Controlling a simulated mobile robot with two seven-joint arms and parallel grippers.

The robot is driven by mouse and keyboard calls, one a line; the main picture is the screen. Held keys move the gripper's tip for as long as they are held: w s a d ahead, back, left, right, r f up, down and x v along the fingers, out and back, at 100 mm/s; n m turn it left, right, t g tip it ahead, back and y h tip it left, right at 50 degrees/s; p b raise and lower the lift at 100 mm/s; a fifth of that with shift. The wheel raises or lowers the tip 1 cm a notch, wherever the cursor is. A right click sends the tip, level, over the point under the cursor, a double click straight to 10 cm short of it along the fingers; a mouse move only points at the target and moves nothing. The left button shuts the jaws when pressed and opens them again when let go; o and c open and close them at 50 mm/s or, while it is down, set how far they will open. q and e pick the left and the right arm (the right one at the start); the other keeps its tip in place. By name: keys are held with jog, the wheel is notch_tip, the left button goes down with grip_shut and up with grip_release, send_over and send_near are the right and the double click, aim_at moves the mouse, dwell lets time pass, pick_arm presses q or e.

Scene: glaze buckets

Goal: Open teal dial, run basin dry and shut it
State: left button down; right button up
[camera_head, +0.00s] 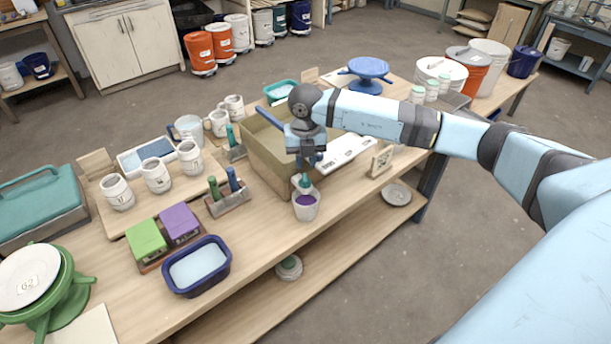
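The basin (258,157) is a deep, tan, open-topped box standing near the middle of the table. The teal dial (305,182) is at its front lower side, just above a white cup (306,209) with purple liquid in it. My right gripper (308,163) points down directly over the dial, in front of the basin's near wall. Its fingertips are small and partly merged with the dial, so I cannot tell whether they touch or grip it. My arm and gripper hide part of the basin, and its liquid level is not clear. My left gripper is not in view.
A navy tub (197,267) of pale liquid, green and purple boxes (163,230) and a tool holder (229,200) stand to the left. A small framed card (381,161) stands to the right. White mugs (156,175) are on a board further left. The table's front edge is close to the cup.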

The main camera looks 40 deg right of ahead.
aim_at(305, 180)
notch_tip(305, 180, down, 7)
jog(key=shift+r+p, duration=0.1)
jog(key=shift+p, duration=0.25)
grip_shut()
